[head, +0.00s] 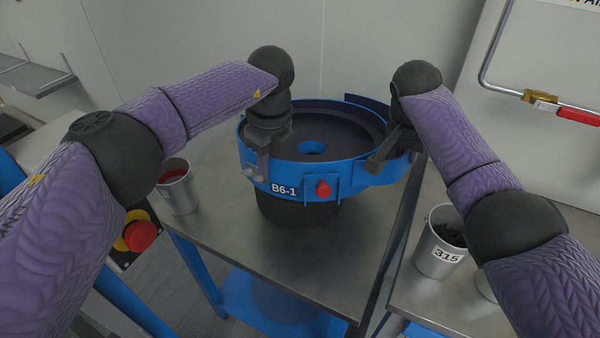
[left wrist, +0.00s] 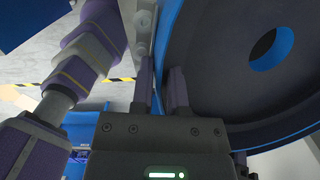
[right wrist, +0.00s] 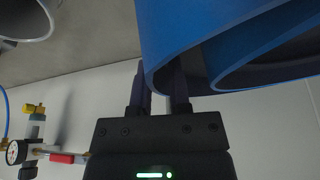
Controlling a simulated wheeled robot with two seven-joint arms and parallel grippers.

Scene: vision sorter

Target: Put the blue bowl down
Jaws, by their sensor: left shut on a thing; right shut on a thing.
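The blue bowl (head: 350,174) is a wide round bowl with a dark inside, a blue hub and the label B6-1. In the head view it is level, over or on a dark round base (head: 296,208) on the metal table; I cannot tell if they touch. My left gripper (head: 262,150) is shut on the bowl's left rim, and the left wrist view shows its fingers (left wrist: 163,88) on either side of the wall. My right gripper (head: 385,150) is shut on the bowl's right side; the right wrist view shows its fingers (right wrist: 160,92) at the blue wall (right wrist: 185,35).
A metal cup with red contents (head: 176,188) stands left of the bowl. A cup marked 315 (head: 440,248) with dark pieces stands on the right table. A red stop button (head: 140,236) is at the lower left. The metal table's front (head: 290,262) is clear.

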